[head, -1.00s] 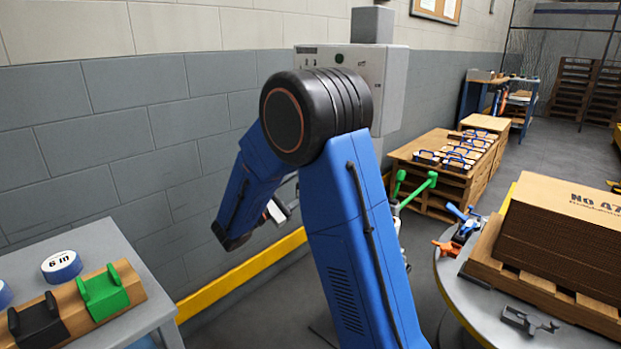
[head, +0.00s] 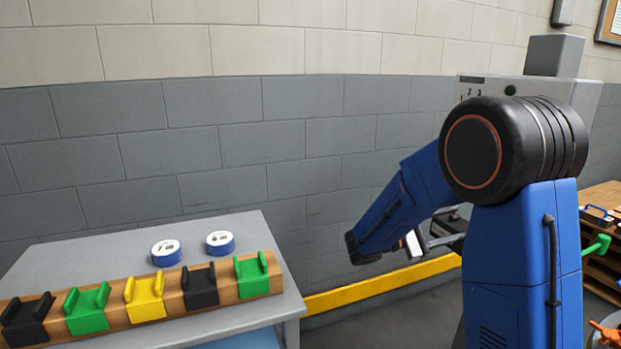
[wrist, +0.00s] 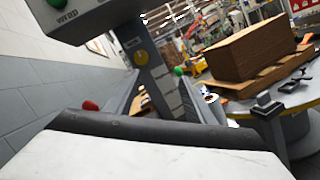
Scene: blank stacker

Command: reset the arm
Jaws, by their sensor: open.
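My blue arm with its black round joint (head: 500,150) stands at the right of the head view, bent with its forearm pointing down to the left. My gripper (head: 440,238) shows small and partly hidden behind the arm, in front of the wall, to the right of the grey table. It is open, and I see nothing held in it.
A grey table (head: 240,232) at left holds a wooden rail (head: 212,292) with green, black and yellow cradles, and two blue-white rolls (head: 166,252). A yellow floor-level rail (head: 380,284) runs along the wall.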

